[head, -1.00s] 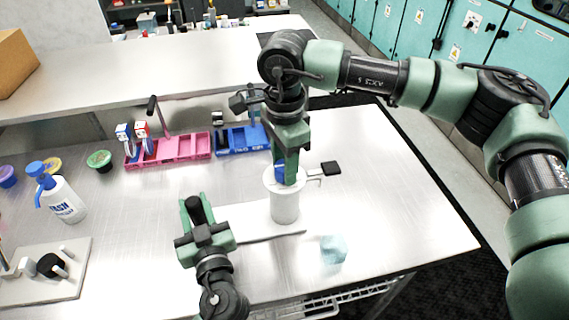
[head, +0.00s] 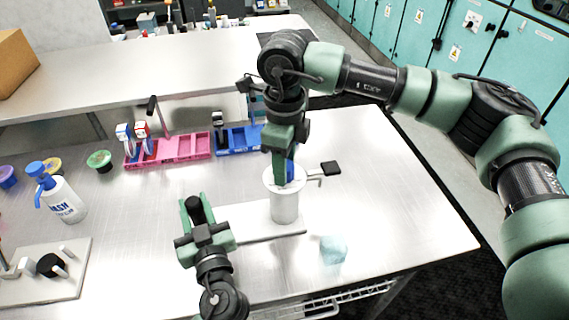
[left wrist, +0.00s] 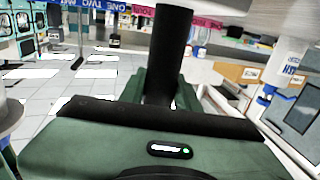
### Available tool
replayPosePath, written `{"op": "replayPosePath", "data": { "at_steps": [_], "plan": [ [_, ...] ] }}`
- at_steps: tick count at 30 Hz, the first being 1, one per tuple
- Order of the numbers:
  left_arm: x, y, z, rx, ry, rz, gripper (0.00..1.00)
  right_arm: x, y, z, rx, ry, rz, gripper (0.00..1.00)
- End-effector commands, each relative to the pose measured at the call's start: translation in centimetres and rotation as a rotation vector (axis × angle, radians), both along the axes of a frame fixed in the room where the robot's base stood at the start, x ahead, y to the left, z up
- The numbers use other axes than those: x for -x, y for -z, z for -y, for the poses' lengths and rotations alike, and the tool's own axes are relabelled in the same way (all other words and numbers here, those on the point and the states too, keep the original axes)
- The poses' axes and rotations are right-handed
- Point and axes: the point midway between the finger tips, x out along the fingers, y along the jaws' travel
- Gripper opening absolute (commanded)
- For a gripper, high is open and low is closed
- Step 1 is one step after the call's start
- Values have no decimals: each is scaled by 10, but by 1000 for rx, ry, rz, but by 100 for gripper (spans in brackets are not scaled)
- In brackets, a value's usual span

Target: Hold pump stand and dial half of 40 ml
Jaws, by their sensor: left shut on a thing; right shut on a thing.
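The pump stand is a white cylinder (head: 285,207) standing upright on a pale flat base plate (head: 255,226), with a black-ended lever (head: 330,168) at its right. A blue dial (head: 290,172) shows at the cylinder's top, partly hidden by my right gripper (head: 281,176). That gripper points down from above and is shut on the dial. My left gripper (head: 197,205) is at the left end of the base plate, shut on a thick black post (head: 196,209). The post also stands upright in the left wrist view (left wrist: 168,55). Any scale markings are too small to read.
A pale blue block (head: 333,248) lies in front right of the stand. A pink rack (head: 180,147) and a blue rack (head: 238,138) stand behind. A white pump bottle (head: 64,200) and a knobbed plate (head: 70,285) are at left. The table's right side is clear.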

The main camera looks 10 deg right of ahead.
Motion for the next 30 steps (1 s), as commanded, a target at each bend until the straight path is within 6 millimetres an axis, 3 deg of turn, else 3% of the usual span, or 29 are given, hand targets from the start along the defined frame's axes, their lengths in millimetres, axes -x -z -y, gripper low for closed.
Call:
{"op": "replayPosePath", "data": {
  "at_steps": [21,22,23,24,30],
  "plan": [
    [0,0,1,0,3,-1,0,-1,0,-1,-3,70,3,0],
    [0,0,1,0,3,-1,0,-1,0,0,-2,70,2,45],
    [0,0,1,0,3,-1,0,-1,0,0,-2,70,2,54],
    [0,0,1,0,2,-1,0,-1,0,0,-2,70,2,59],
    [0,0,1,0,2,-1,0,0,0,0,-1,69,2,59]
  ]
}}
